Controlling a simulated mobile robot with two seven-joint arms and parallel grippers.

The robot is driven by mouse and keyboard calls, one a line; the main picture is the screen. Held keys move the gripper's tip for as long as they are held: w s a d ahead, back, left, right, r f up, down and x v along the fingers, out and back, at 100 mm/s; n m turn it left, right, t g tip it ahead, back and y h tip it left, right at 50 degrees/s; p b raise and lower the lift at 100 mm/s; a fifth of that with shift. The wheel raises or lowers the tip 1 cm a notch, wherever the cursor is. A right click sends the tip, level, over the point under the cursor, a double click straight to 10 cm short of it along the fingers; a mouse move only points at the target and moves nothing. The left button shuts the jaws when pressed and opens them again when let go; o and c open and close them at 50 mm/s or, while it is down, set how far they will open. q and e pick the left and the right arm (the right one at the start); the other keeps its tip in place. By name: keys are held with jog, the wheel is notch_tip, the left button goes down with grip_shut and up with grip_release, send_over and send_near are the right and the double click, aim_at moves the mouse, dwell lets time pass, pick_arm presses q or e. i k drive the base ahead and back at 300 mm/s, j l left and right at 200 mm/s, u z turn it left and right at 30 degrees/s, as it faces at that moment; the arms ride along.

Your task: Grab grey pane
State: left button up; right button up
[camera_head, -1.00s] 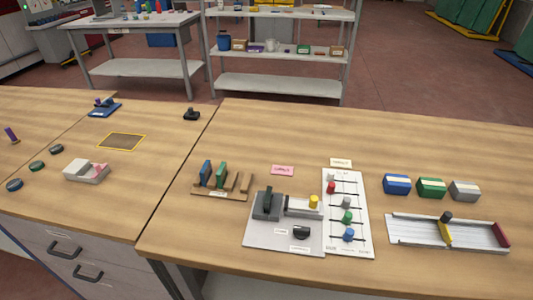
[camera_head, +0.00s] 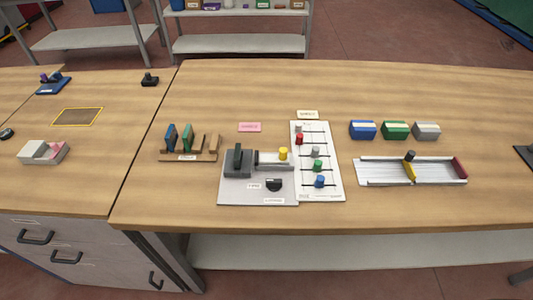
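A wooden rack (camera_head: 188,157) stands on the bench, left of the middle. It holds an upright blue pane (camera_head: 171,138) and an upright green pane (camera_head: 187,138); its right part shows only wooden uprights. I cannot clearly pick out a grey pane. A dark grey upright piece (camera_head: 238,160) is on the grey machine (camera_head: 232,190), but I cannot tell whether it is a pane. A grey block (camera_head: 427,131) sits at the right, beside a green block (camera_head: 395,130) and a blue block (camera_head: 363,130). Neither of my grippers is in view.
A white board with coloured knobs (camera_head: 333,185) lies right of the machine. A metal tray with a yellow slider (camera_head: 385,172) lies further right. A white box (camera_head: 43,153) is on the left bench. The front strip of bench is clear.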

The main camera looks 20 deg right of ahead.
aim_at(238, 155)
jog(key=j+z, duration=0.2)
jog(key=z, duration=0.15)
jog(key=i+j+z, duration=0.1)
jog(key=z, duration=0.25)
jog(key=j+z, duration=0.35)
